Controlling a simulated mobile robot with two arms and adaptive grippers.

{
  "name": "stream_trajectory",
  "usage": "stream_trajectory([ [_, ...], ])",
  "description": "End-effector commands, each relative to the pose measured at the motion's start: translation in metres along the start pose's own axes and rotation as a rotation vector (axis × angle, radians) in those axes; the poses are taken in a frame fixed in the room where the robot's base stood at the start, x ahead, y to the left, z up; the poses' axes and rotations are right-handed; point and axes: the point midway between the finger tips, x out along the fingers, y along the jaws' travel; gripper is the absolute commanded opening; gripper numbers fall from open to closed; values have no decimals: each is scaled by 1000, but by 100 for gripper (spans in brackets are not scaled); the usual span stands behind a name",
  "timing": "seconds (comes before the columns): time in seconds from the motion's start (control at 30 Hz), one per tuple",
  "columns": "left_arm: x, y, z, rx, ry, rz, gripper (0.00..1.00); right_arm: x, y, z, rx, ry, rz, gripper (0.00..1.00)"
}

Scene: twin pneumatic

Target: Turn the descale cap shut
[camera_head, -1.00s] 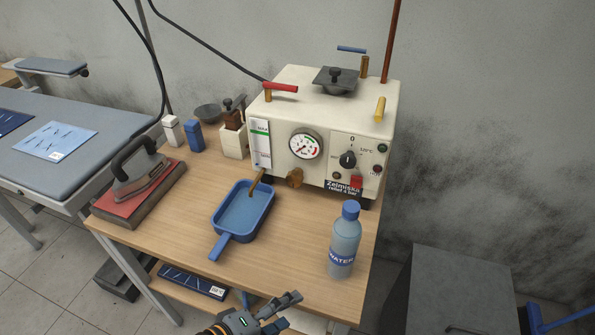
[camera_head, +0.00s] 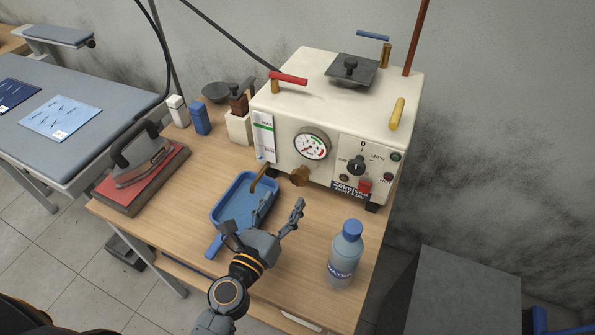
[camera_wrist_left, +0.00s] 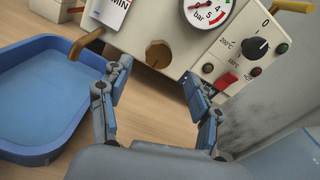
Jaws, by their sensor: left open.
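The descale cap, which I take to be the round brass knob (camera_head: 299,176), is low on the front of the cream steam boiler (camera_head: 340,115). It also shows in the left wrist view (camera_wrist_left: 158,54), straight ahead between my fingertips. My left gripper (camera_head: 283,203) is open and empty, in front of the cap and apart from it, above the table beside the blue tray. In the left wrist view its two fingers (camera_wrist_left: 151,75) are spread wide. I cannot tell from its look how far the cap is turned. My right gripper is not in view.
A blue tray (camera_head: 213,246) lies under the brass drain spout (camera_head: 259,177), left of my gripper. A water bottle (camera_head: 345,255) stands to the right. An iron (camera_head: 146,163) rests on a red pad at left. Red switch and black dial sit right of the cap.

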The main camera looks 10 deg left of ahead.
Motion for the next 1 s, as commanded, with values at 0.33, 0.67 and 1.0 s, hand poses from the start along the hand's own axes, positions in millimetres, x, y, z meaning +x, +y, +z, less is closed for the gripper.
stream_trajectory([
  [0.33, 66, 0, 1, 2, -1, -1, 63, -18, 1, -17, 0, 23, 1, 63],
  [0.67, 81, 0, 0, 3, 1, -1, 63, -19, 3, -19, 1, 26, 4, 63],
  [1.0, 80, 0, 0, 3, 0, -2, 26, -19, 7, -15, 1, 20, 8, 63],
])
